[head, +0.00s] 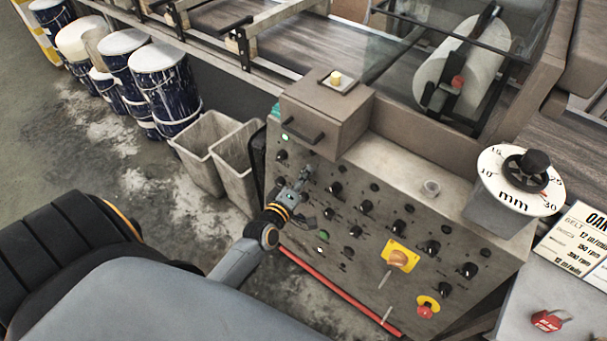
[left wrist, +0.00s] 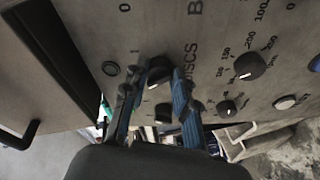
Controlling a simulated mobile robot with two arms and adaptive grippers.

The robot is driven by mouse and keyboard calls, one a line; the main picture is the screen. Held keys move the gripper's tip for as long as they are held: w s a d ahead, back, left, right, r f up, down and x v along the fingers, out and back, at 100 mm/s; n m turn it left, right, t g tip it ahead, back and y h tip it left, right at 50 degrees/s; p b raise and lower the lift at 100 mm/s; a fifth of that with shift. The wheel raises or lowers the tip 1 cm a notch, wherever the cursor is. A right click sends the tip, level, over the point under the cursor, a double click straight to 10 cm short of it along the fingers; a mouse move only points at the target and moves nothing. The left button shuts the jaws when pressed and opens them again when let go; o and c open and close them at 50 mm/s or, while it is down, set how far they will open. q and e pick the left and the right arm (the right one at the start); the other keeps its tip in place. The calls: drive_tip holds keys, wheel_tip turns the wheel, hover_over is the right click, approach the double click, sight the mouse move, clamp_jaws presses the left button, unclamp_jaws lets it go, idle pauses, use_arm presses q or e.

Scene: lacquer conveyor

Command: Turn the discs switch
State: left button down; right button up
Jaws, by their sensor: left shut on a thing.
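The control panel (head: 365,230) carries rows of black knobs. My left gripper (head: 303,178) reaches its upper left part, and its fingers hide what is between them in the head view. In the left wrist view, my left gripper (left wrist: 156,80) has its two blue-padded fingers on either side of a black knob, the discs switch (left wrist: 160,67), beside the printed word DISCS. The fingers are shut on this knob. Another black knob (left wrist: 163,112) shows farther down between the fingers. My right gripper is out of view.
Knobs (left wrist: 249,66) with printed scales sit close beside the fingers. A brown box with a handle (head: 325,112) juts out above. A red button (head: 426,308) is at the lower right. Grey bins (head: 205,155) and blue drums (head: 165,85) stand to the left.

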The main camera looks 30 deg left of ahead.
use_arm(q)
drive_tip(key=c, duration=1)
unclamp_jaws()
drive_tip(key=shift+c, duration=0.2)
drive_tip(key=v, duration=1.2)
drive_tip(key=shift+f, duration=0.1)
